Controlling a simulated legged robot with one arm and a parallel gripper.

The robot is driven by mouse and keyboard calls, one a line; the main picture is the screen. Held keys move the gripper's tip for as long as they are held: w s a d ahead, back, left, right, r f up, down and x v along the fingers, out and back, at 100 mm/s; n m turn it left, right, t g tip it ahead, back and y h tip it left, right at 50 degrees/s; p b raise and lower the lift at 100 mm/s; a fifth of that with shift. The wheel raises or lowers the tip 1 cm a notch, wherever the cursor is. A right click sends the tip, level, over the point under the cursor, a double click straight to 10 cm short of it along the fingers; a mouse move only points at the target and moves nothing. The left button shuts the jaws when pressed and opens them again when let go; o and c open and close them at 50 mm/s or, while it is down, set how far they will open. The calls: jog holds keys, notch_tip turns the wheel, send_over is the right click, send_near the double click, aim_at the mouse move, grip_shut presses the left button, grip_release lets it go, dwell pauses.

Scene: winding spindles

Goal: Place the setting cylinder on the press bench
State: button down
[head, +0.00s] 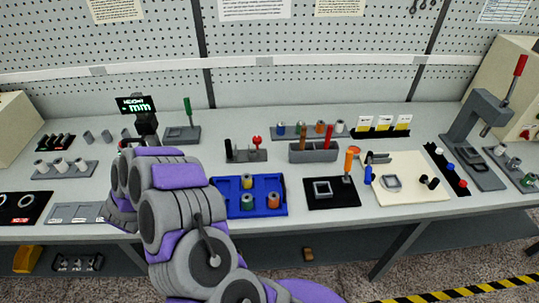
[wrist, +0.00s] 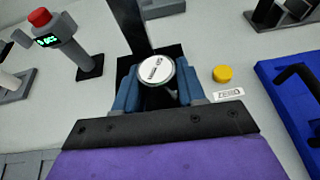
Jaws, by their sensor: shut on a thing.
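In the wrist view, my gripper (wrist: 157,85) has its blue fingers shut on a round metal cylinder (wrist: 154,69), which I take to be the setting cylinder. Its pale top face carries small dark lettering. It is over the black base of the height gauge; I cannot tell whether it touches. In the head view the gripper and cylinder are hidden behind my arm, beside the height gauge (head: 143,118) with its green display. A grey lever press (head: 474,125) with a red handle stands at the far right of the bench (head: 310,217).
A yellow button (wrist: 222,74) and a ZERO label lie right of the gripper. A blue tray (head: 282,195) with several spools is right of my arm. A black mat (head: 347,199), a cream board (head: 432,190) and a grey tool block (head: 314,153) fill the middle.

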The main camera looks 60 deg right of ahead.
jog(key=s+d+f+m+g, duration=0.1)
jog(key=s, duration=0.1)
jog(key=s+d+f+m+g+h, duration=0.1)
jog(key=f+m+g, duration=0.1)
jog(key=shift+s+d+f+h, duration=0.15)
jog(key=shift+s+d+h, duration=0.05)
jog(key=shift+s+h, duration=0.15)
send_over(200, 159)
jog(key=shift+b, duration=0.45)
notch_tip(200, 159, down, 4)
jog(key=shift+r+b, duration=0.15)
jog(key=shift+b, duration=0.25)
jog(key=shift+r, duration=0.1)
jog(key=c, duration=0.7)
grip_release()
jog(key=shift+o, duration=0.2)
